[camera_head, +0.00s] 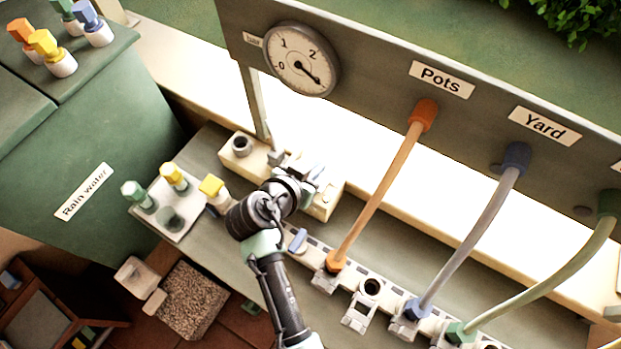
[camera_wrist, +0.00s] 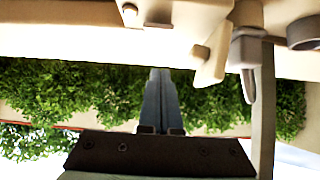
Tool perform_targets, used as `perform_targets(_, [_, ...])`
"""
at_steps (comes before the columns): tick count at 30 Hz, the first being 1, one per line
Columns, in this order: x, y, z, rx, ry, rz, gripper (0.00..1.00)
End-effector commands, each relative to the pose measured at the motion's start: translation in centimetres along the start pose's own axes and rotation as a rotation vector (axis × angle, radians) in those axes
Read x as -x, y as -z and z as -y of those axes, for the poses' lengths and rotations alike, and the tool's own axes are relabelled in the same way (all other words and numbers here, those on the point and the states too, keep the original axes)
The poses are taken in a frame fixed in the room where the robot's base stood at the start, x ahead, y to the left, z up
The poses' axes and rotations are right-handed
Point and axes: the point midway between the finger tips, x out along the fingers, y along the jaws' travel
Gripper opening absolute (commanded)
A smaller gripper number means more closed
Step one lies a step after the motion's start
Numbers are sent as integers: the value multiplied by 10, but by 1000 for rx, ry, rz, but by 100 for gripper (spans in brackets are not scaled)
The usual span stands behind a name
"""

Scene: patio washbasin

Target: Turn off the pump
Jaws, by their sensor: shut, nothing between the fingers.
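The pump appears to be the long beige box (camera_head: 245,160) on the bench below the gauge, but no label on it is readable. My gripper (camera_head: 318,176) is at the right part of this box, and my wrist hides the middle of it. In the wrist view, my gripper's fingers (camera_wrist: 160,100) are together and empty. Beige housing (camera_wrist: 60,15) spans the top of that view, with a beige lever-like piece (camera_wrist: 213,55) to the right of the fingertips. I cannot tell whether the fingers touch the box or whether a switch is on or off.
The round gauge (camera_head: 301,60) has its needle pointing lower right, past 2. Orange (camera_head: 375,195), grey-blue (camera_head: 475,235) and green (camera_head: 545,280) hoses run from the panel to a manifold. A tray (camera_head: 190,215) with coloured taps stands left, near the green rain water tank (camera_head: 110,140).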

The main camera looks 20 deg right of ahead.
Motion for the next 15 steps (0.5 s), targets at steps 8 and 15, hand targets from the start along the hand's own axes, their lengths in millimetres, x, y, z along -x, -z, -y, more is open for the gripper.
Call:
perform_targets(8, [-5,-34,0,6,1,3,0])
perform_targets(15, [-6,-38,0,5,1,3,0])
